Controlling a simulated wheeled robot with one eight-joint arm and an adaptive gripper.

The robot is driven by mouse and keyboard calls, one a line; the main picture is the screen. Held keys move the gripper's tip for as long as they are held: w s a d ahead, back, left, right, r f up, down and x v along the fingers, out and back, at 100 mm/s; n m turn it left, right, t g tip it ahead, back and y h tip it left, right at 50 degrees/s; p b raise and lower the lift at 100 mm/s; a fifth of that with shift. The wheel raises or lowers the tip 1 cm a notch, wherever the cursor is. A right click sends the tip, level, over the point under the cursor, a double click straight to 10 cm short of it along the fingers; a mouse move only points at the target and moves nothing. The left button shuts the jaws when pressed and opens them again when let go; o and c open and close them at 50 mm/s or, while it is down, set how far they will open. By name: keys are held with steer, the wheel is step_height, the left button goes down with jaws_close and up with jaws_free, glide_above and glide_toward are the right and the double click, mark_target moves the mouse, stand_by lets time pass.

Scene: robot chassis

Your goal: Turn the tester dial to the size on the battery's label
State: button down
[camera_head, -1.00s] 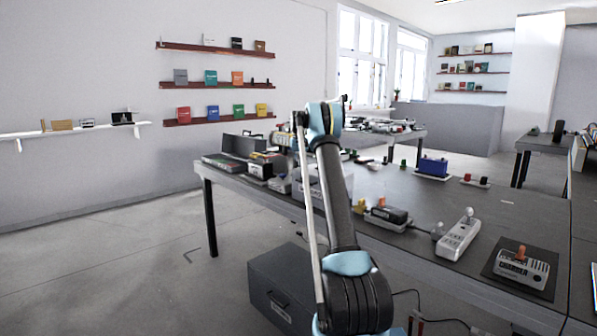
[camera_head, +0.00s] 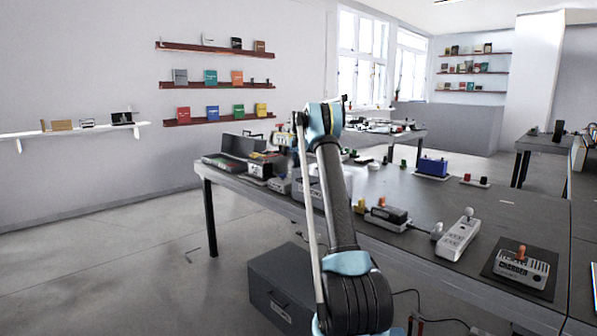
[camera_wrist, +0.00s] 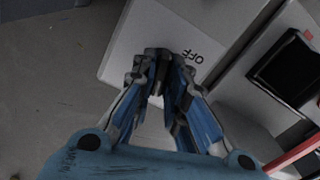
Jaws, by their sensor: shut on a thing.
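In the wrist view my gripper (camera_wrist: 160,62) is over a pale grey panel (camera_wrist: 125,48), which I take to be the tester. Its fingertips are close together beside an upside-down OFF mark (camera_wrist: 192,56). They are shut on the dial, which the fingers mostly hide, so I cannot tell where it points. A dark screen-like window (camera_wrist: 288,68) shows at the right. In the head view my gripper is hidden behind my arm, and a grey box (camera_head: 307,192) beside the arm is partly covered. I cannot make out the battery or its label.
The long dark table (camera_head: 470,200) carries a CHARGER box (camera_head: 522,268), a white power strip (camera_head: 459,235), a black device (camera_head: 388,216) and a blue box (camera_head: 433,166). A dark case (camera_head: 285,285) stands on the floor. A red strip (camera_wrist: 296,155) crosses the wrist view's lower right.

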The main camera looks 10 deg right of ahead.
steer(key=shift+m, duration=0.3)
steer(key=c, duration=1.6)
jaws_free()
step_height(320, 180, up, 12)
steer(key=shift+w+f, duration=0.1)
